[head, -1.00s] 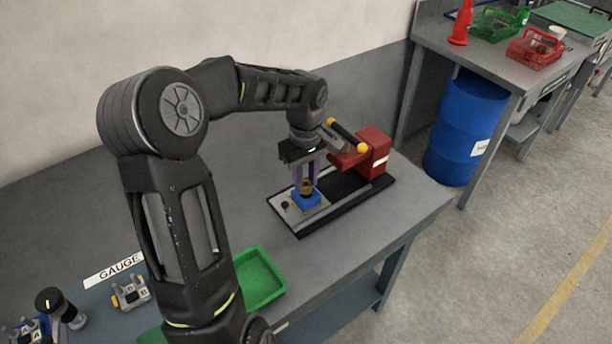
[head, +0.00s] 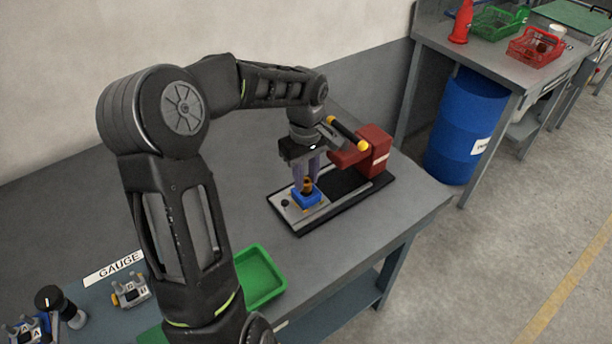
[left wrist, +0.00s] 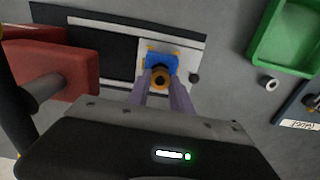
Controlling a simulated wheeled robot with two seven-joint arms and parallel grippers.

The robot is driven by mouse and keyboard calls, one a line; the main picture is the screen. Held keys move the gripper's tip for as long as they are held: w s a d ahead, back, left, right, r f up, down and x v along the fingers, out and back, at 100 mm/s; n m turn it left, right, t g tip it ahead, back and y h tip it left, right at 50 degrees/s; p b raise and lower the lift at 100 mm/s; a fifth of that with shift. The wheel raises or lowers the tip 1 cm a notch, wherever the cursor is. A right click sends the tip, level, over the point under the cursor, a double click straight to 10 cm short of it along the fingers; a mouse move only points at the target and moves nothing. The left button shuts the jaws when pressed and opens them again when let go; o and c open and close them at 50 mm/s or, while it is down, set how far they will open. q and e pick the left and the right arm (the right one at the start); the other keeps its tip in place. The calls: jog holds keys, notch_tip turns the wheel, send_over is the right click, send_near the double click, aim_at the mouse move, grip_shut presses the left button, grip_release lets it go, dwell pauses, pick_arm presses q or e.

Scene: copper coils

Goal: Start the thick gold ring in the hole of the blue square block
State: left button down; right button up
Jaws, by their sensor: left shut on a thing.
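The blue square block (head: 307,199) sits on the light plate of a dark-based fixture (head: 291,210) on the bench. It also shows in the left wrist view (left wrist: 161,62). The thick gold ring (head: 308,185) is between the fingertips of my left gripper (head: 307,183), which is shut on it, right over the block. In the left wrist view the ring (left wrist: 161,77) overlaps the block's near part. The block's hole is hidden, so I cannot tell whether the ring's lower end is inside it. My right gripper is not in view.
A red press-like unit (head: 374,151) with a yellow-ended black handle (head: 346,134) stands at the fixture's far end, close to my left gripper. A green tray (head: 258,278) lies nearer on the bench. Two gauge pieces stand at the lower left. A blue barrel (head: 468,130) is beyond the bench.

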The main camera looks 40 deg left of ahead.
pick_arm(q)
jog(key=shift+f+b, duration=1)
dwell(1.7)
jog(key=c, duration=0.6)
grip_release()
jog(key=shift+r, duration=0.15)
jog(key=shift+r+p, duration=2.35)
jog(key=shift+r, duration=1.05)
